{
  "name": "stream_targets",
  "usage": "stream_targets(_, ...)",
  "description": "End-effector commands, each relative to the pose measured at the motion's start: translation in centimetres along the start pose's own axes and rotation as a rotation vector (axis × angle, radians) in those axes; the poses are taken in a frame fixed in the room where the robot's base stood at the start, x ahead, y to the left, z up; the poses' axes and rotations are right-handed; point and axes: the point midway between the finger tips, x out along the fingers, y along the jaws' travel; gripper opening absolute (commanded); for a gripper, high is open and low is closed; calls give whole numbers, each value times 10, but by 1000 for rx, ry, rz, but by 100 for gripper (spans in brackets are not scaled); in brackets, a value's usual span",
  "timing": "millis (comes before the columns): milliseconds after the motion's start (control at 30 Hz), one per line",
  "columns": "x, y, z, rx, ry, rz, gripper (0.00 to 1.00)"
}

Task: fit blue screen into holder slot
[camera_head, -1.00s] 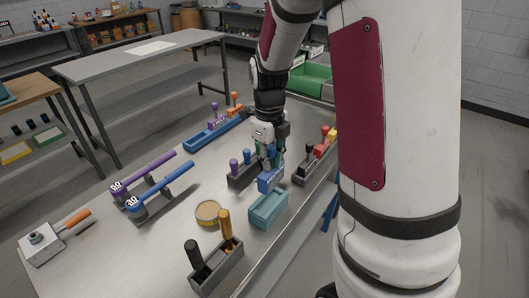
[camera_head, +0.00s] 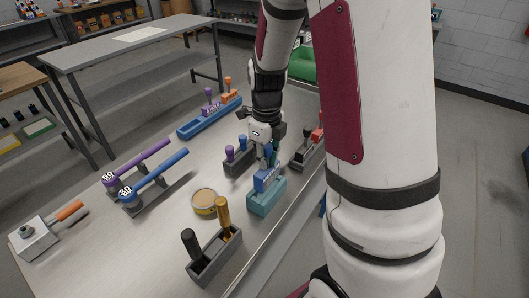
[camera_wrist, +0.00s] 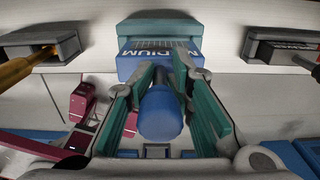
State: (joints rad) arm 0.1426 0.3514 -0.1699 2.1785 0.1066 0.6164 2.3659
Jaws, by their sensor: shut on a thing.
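The blue screen (camera_head: 267,179) is a small blue block with white lettering and a round-ended blue handle. My gripper (camera_head: 267,156) is shut on the handle, which shows between the teal finger pads in the wrist view (camera_wrist: 160,115). The teal holder (camera_head: 267,199) is directly under the screen on the bench. In the wrist view the screen (camera_wrist: 150,67) overlaps the near part of the teal holder (camera_wrist: 165,27). The screen's lower edge meets the holder's top in the head view; its slot is hidden and I cannot tell how deep the screen sits.
A grey holder with black and amber handles (camera_head: 207,262) and a round tin (camera_head: 204,203) stand nearby. A grey holder with purple and blue knobs (camera_head: 238,168) is behind left, and a dark holder (camera_head: 305,158) is behind right. The bench's front edge is close right.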

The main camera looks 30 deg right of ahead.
Motion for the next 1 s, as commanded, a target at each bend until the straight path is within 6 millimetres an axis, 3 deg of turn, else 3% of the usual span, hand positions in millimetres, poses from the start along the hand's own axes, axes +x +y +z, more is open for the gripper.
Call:
stream_targets(233, 8, 0, 0, 0, 0, -1, 0)
stream_targets(1000, 8, 0, -1, -2, 1, -1, 0)
